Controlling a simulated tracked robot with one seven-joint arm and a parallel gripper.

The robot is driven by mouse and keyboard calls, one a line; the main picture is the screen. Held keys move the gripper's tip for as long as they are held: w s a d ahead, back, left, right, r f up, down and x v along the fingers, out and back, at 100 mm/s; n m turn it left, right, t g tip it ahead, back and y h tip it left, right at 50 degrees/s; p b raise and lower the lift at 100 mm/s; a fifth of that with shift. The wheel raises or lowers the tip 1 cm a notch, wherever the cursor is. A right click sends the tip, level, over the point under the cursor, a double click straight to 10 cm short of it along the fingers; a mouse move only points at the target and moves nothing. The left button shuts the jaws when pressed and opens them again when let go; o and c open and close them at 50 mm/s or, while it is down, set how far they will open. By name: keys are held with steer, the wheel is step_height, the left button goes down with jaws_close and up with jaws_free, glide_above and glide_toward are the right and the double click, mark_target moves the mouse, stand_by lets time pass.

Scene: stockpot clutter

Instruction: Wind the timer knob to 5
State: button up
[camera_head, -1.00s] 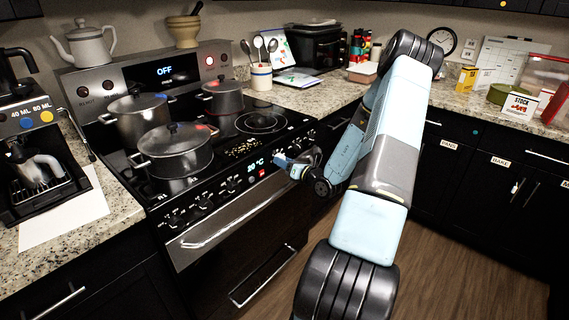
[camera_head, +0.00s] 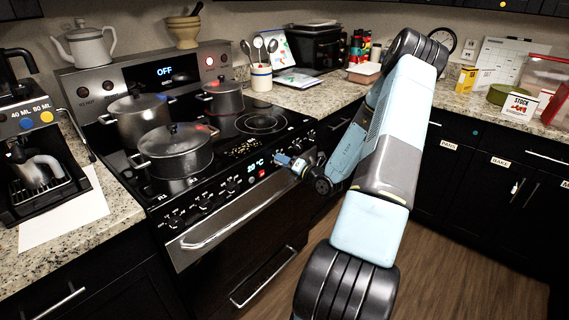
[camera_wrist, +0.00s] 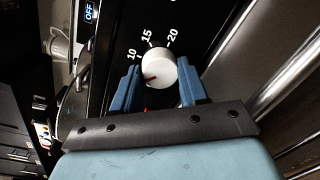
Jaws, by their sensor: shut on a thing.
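The timer knob (camera_wrist: 158,69) is a round white dial in the wrist view, on the black stove panel. Printed numbers 10, 15 and 20 show around its upper side. A red mark on its face points to the lower left of the picture, just below the 10; no 5 is visible. My gripper (camera_wrist: 157,84) has its blue fingers on either side of the knob and is shut on it. In the head view my gripper (camera_head: 281,159) is at the right part of the stove's front panel, and the knob there is hidden.
A steel oven handle (camera_head: 215,232) runs below. Pots stand on the cooktop, including a large lidded pot (camera_head: 175,152). Open floor (camera_head: 455,270) lies at the right.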

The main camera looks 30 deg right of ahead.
steer(key=shift+d, duration=0.3)
steer(key=o, duration=1.1)
steer(key=shift+a, duration=0.15)
steer(key=shift+c, duration=0.2)
steer(key=v, duration=1.3)
steer(key=shift+s, duration=0.4)
steer(key=shift+f, duration=0.15)
